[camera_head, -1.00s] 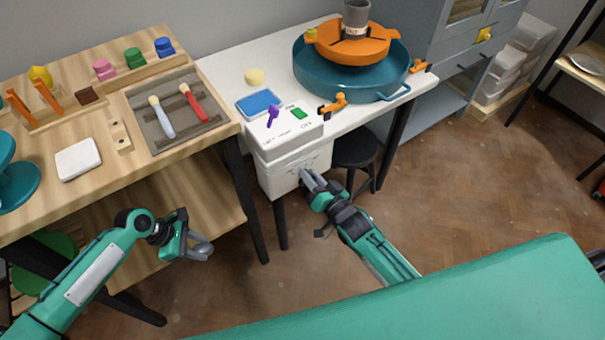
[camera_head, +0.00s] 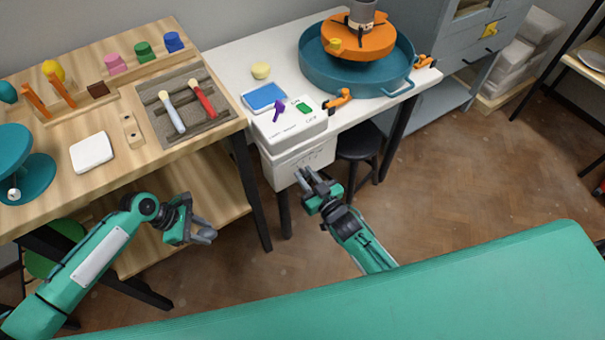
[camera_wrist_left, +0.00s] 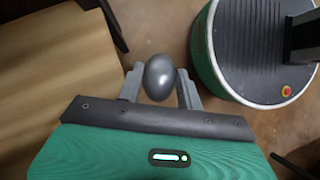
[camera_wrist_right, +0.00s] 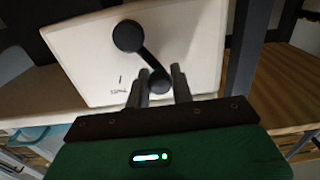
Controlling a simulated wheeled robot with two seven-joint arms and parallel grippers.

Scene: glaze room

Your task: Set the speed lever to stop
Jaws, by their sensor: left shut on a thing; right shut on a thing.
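The speed lever (camera_wrist_right: 146,61) is a dark arm on the front of a white box. It runs from a round pivot down and right to a knob (camera_wrist_right: 160,82) in the right wrist view. The box (camera_head: 300,160) hangs at the white table's front edge in the head view. My right gripper (camera_head: 308,180) is at the box's front face, its fingers (camera_wrist_right: 158,88) closed on the lever's knob end. A mark and small lettering are left of the knob, too blurred to read surely. My left gripper (camera_head: 206,236) is shut on a smooth grey egg-shaped thing (camera_wrist_left: 159,77), away from the box.
On the box top are a purple piece (camera_head: 278,110) and a green piece (camera_head: 304,107). A teal basin (camera_head: 345,84) with an orange wheel (camera_head: 360,44) stands behind. A black stool (camera_head: 360,145) is right of the box. The wooden table (camera_head: 60,190) is left. Floor between is open.

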